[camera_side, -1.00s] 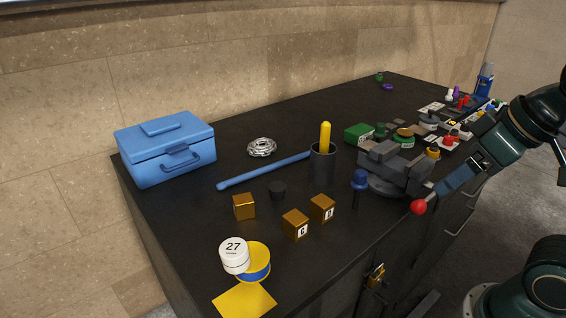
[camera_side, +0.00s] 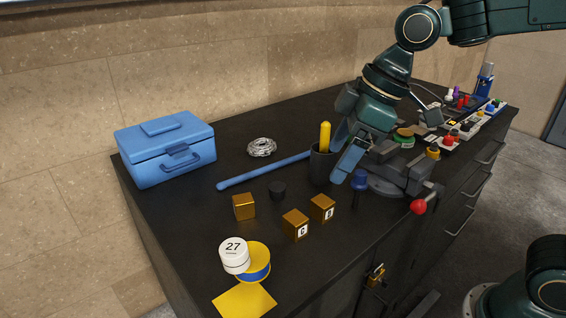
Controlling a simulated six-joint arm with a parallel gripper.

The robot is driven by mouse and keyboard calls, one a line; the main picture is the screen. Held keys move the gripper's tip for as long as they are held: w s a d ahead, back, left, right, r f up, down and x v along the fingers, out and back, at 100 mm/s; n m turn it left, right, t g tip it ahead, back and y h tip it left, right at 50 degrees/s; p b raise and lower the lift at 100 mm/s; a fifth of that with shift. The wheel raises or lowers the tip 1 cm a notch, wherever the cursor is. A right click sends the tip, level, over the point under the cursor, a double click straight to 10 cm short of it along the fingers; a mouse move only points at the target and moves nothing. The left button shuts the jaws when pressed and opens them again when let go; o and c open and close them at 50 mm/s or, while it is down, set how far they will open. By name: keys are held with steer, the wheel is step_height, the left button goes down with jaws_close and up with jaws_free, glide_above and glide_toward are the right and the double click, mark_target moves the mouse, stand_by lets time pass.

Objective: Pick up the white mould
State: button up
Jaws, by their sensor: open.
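A white round piece marked 27 (camera_side: 234,256) stands at the front left of the dark bench, against or partly over a blue and yellow round tin. It is the clearest white object; I cannot tell for certain that it is the mould. My gripper (camera_side: 340,157) is open, its blue fingers pointing down over the middle right of the bench.
A yellow stick (camera_side: 325,136) stands in the cup. A blue-topped post (camera_side: 360,181) stands close to the gripper. Brown blocks (camera_side: 296,224), a black cylinder (camera_side: 278,191), a blue rod (camera_side: 262,172) and a blue toolbox (camera_side: 165,150) lie leftward. Small parts crowd the right.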

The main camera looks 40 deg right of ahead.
mark_target(235, 247)
steer(key=w+a+f+n+g+y, duration=0.1)
steer(key=w+a+f+n, duration=0.25)
steer(key=a, duration=0.25)
steer(key=w+a+f+n+g+y, duration=0.1)
steer(key=w+a+f+n, duration=0.1)
steer(key=w+a, duration=0.3)
steer(key=shift+s+x, duration=0.25)
steer(key=shift+x, duration=1.2)
steer(key=shift+s+x, duration=0.3)
steer(key=shift+x, duration=1.2)
steer(key=shift+s+x, duration=0.25)
steer(key=shift+x, duration=1.2)
steer(key=shift+f, duration=0.2)
steer(key=shift+x, duration=2.55)
steer(key=c, duration=1.3)
steer(key=shift+r, duration=0.1)
